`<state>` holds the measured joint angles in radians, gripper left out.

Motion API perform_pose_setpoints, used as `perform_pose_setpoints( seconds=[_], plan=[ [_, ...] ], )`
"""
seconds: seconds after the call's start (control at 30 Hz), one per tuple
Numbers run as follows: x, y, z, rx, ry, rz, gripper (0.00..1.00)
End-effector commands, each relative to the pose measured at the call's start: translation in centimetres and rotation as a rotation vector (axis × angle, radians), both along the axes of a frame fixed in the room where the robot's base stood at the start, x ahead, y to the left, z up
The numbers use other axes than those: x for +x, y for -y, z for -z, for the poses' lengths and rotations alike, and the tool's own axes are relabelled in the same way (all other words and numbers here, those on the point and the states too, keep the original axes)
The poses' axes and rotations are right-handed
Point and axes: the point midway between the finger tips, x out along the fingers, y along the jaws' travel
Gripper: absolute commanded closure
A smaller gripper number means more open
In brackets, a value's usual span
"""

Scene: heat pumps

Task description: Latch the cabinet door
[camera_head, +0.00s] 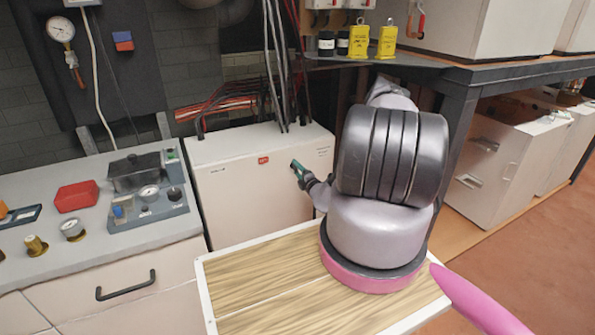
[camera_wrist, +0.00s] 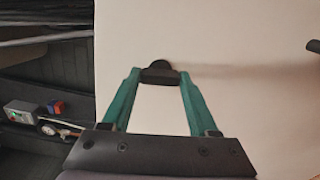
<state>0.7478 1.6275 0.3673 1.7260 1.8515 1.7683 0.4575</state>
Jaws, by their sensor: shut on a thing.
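The white cabinet (camera_head: 245,195) stands low between the left counter and the right shelving, with a small red badge near its top edge. Its front looks flush, but my arm hides part of the right side, so I cannot tell whether the door is fully closed. My gripper (camera_head: 297,168) is at the upper right of the cabinet front. In the wrist view, the teal fingers of my gripper (camera_wrist: 160,78) are shut on a small dark knob (camera_wrist: 160,67) on the pale panel (camera_wrist: 230,40). The knob's lower part is hidden.
A second dark fitting (camera_wrist: 313,46) shows at the right edge of the wrist view. A wood-topped surface (camera_head: 260,275) lies in front.

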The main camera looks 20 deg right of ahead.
Motion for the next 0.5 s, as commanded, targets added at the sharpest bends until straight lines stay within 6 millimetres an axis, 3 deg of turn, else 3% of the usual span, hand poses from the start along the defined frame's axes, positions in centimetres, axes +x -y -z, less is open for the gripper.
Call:
perform_pose_setpoints(
  seconds=[0.5],
  plan=[
    [-0.07, 0.03, 0.11, 0.167, -0.008, 0.0, 0.96]
  ],
)
